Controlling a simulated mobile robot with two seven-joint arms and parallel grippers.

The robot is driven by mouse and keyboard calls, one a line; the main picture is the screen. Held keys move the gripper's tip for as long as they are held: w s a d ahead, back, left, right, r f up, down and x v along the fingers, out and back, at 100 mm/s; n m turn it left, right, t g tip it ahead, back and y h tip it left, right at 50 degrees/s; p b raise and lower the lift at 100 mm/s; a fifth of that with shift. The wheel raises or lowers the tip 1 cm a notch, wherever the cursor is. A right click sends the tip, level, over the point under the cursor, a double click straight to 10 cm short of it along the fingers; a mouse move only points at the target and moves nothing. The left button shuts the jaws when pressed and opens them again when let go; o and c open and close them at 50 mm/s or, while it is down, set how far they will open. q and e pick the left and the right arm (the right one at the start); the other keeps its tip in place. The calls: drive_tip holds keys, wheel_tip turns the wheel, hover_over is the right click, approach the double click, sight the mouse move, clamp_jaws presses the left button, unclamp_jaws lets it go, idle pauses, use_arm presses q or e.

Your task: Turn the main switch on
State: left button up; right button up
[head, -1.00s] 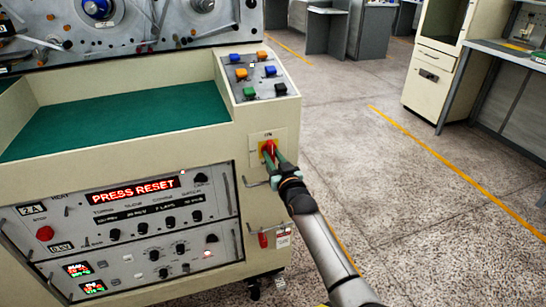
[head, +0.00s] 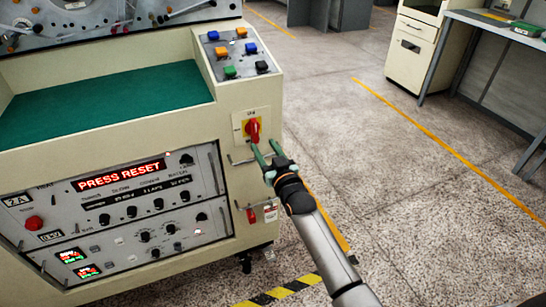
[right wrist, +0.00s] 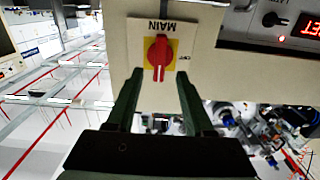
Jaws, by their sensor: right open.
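The main switch (head: 253,129) is a red rotary knob on a yellow square, set in a pale plate on the right part of the cream machine's front. Its handle looks upright. In the right wrist view the red knob (right wrist: 158,56) lies between and beyond the fingertips, with its handle along the picture's vertical and "MAIN" upside down on the plate. My right gripper (head: 265,146) is open and empty, with its green fingers just in front of and below the knob, apart from it. My left gripper is not in view.
A red "PRESS RESET" display (head: 121,175) is lit on the control panel left of the switch. Coloured push buttons (head: 238,55) sit on the sloped top. Floor to the right is open.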

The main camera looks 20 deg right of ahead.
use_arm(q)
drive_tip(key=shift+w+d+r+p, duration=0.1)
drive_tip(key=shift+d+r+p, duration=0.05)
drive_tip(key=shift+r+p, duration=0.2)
use_arm(e)
drive_tip(key=s, duration=0.5)
drive_tip(key=shift+s+d, duration=0.1)
drive_tip(key=shift+s, duration=0.3)
